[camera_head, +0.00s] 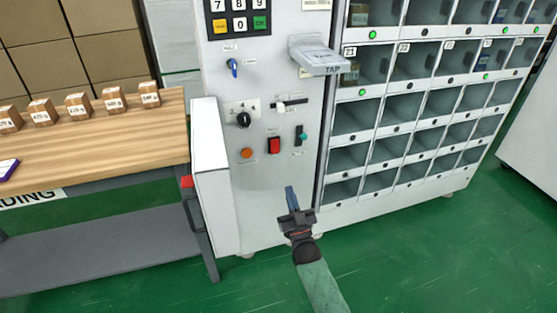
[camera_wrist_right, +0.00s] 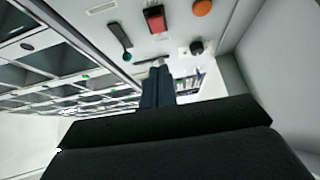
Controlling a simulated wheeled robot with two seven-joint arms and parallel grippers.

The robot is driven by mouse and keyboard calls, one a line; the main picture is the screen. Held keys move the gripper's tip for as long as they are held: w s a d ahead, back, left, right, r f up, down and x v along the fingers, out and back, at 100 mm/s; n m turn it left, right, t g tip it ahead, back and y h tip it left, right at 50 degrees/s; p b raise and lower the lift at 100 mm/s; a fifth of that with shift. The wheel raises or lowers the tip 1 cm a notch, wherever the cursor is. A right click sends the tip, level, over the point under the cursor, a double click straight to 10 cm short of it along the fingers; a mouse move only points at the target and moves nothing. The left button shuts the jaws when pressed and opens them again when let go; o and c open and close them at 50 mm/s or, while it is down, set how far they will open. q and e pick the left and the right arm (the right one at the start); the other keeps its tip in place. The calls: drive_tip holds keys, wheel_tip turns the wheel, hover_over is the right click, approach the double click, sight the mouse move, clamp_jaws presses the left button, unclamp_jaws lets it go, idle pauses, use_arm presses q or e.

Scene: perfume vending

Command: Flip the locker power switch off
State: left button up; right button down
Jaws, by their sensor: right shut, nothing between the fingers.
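The grey control panel (camera_head: 262,195) on the locker cabinet carries a red rocker switch (camera_head: 274,146), which also shows in the right wrist view (camera_wrist_right: 155,18). To its right is a dark lever with a teal tip (camera_head: 301,134), also in the right wrist view (camera_wrist_right: 120,36). The labels are too small to read, so I cannot tell which is the locker power switch. My right gripper (camera_head: 290,189) is shut and empty, below these controls and apart from them. It shows in the right wrist view (camera_wrist_right: 157,73). My left gripper is out of view.
An orange button (camera_head: 247,153), black knob (camera_head: 243,119), white slider (camera_head: 281,107) and blue key-like knob (camera_head: 233,67) share the panel. A TAP shelf (camera_head: 321,60) juts out above. Open lockers (camera_head: 403,107) stand right; a wooden table (camera_head: 95,139) stands left.

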sight(276, 149)
idle(0.3)
drive_tip(key=x, duration=0.4)
drive_tip(key=f+x, duration=0.1)
drive_tip(key=x, duration=0.3)
drive_tip(key=w+x, duration=0.1)
drive_tip(key=x, duration=0.3)
drive_tip(key=shift+w+a+f, duration=0.15)
drive_tip(key=shift+a+f, duration=0.05)
drive_tip(key=shift+f, duration=0.15)
drive_tip(key=shift+w+a, duration=0.15)
drive_tip(key=shift+w, duration=0.3)
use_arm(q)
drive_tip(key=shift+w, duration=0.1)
use_arm(e)
drive_tip(key=shift+f, duration=0.1)
drive_tip(key=shift+w+f+t+b, duration=0.1)
drive_tip(key=shift+w+t+b, duration=0.25)
drive_tip(key=shift+b, duration=0.55)
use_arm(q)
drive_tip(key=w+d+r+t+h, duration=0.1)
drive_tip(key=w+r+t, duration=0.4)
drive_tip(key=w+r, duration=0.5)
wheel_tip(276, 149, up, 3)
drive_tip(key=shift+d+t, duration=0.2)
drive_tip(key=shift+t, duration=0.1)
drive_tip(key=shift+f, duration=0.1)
